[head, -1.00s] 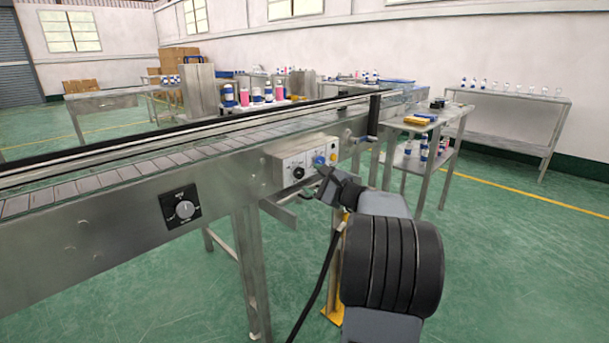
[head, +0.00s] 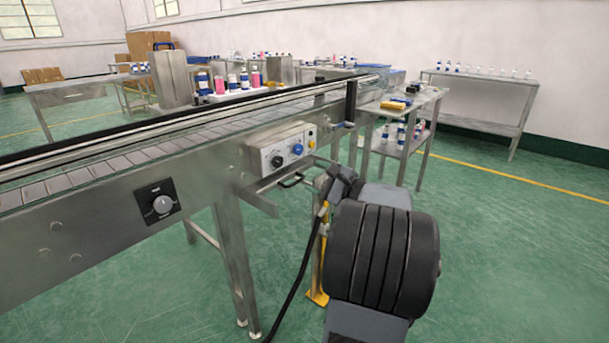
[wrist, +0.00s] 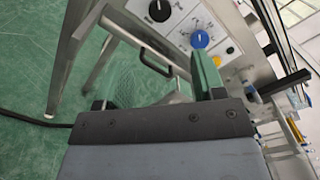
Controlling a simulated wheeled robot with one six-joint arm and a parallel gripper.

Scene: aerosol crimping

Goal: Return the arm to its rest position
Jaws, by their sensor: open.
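My gripper (head: 334,185) is at the end of my arm in the head view, just below and right of the conveyor's control box (head: 280,151). In the wrist view my gripper (wrist: 155,90) shows its two fingers spread apart with nothing between them. The control box has a black knob (head: 277,161) and a blue knob (head: 297,149). The blue knob also shows in the wrist view (wrist: 200,39), beyond the fingers and apart from them. The gripper's far side is hidden in the head view.
A side table (head: 425,97) stands behind. Green floor is open at right.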

